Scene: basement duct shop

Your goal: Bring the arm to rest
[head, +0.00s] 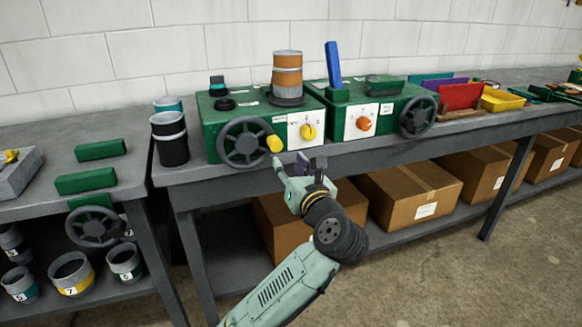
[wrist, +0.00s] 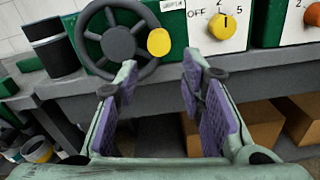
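My gripper (head: 302,172) is in front of the bench's front edge, below the left green machine (head: 212,138). In the wrist view my gripper (wrist: 158,88) has its two purple-padded fingers apart with nothing between them. The machine's dark handwheel (head: 243,143) with a yellow knob (head: 275,143) is just beyond the fingertips. My arm reaches up from the bottom of the head view.
A second green machine (head: 340,122) with an orange dial stands to the right. A dark canister (head: 170,139) stands left of the machines on the bench (head: 355,153). Cardboard boxes (head: 408,191) fill the shelf below. A left table (head: 140,185) holds green blocks. Open floor lies at front right.

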